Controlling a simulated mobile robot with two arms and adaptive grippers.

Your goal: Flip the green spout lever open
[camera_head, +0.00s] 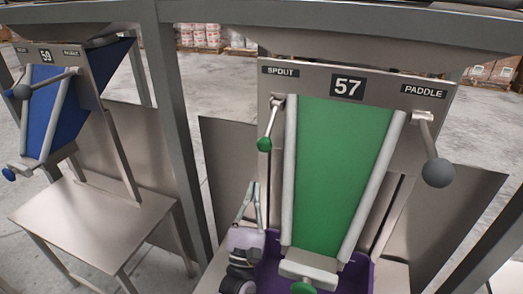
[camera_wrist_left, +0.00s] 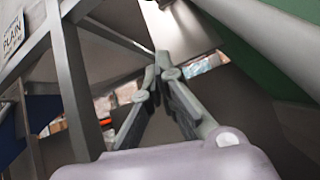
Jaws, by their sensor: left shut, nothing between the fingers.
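The spout lever (camera_head: 270,122) is a short metal rod with a green knob (camera_head: 264,144), under the SPOUT label on station 57. It hangs down from its pivot at the left of the green chute (camera_head: 338,165). My left gripper (camera_head: 255,184) points up below the knob in the head view, apparently apart from it. Its fingertips (camera_wrist_left: 164,66) are together and empty in the left wrist view. The green chute's edge shows there at the upper right (camera_wrist_left: 270,35); I cannot make out the lever in that view. My right gripper is not in view.
The paddle lever (camera_head: 438,172) with a grey ball hangs at the chute's right. A gate with a green knob (camera_head: 303,287) sits at the chute's foot, above a purple bin (camera_head: 357,270). A steel frame post (camera_head: 180,130) stands left, before station 59's blue chute (camera_head: 62,105).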

